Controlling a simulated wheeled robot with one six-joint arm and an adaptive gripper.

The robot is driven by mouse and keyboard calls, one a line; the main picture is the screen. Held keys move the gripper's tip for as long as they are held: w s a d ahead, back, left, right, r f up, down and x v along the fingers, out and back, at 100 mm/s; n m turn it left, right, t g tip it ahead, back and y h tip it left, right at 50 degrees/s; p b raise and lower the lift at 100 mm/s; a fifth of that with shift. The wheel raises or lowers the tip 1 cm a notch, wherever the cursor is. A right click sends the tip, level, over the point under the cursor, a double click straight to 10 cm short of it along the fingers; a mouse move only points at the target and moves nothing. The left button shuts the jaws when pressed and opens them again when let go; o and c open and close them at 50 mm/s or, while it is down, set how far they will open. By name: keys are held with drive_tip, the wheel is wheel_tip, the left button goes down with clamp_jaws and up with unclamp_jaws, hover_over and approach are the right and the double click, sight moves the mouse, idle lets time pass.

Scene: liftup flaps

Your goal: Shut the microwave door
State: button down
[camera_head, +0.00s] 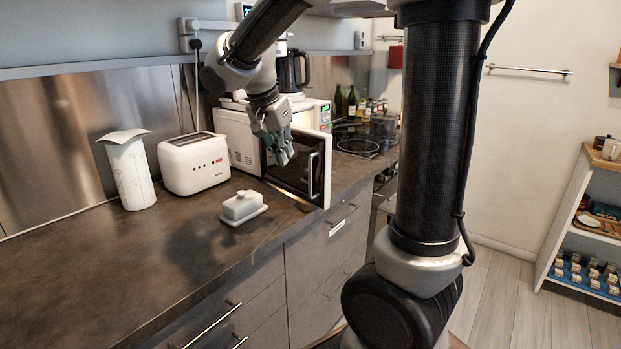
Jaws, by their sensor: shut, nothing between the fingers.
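The white microwave (238,140) stands on the counter against the back wall. Its door (303,150) is open and sticks out towards the counter's front edge, with its dark outer face towards me. The door's upright handle (312,175) is near the door's free edge. My gripper (284,158) is shut and empty, pointing down in front of the door's dark face, left of the handle. I cannot tell whether the fingers touch the door. The door and gripper hide most of the microwave's front.
A white toaster (194,163), a patterned white container (129,172) and a butter dish (243,207) stand left of the door on the counter (120,270). A black kettle (293,70) is above the microwave. A hob (357,147) and bottles are beyond it.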

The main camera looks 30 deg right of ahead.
drive_tip(key=w+d+f+m, duration=0.1)
drive_tip(key=w+d+f, duration=0.2)
drive_tip(key=d+f, duration=0.4)
drive_tip(key=shift+f, duration=1.2)
drive_tip(key=shift+d, duration=0.1)
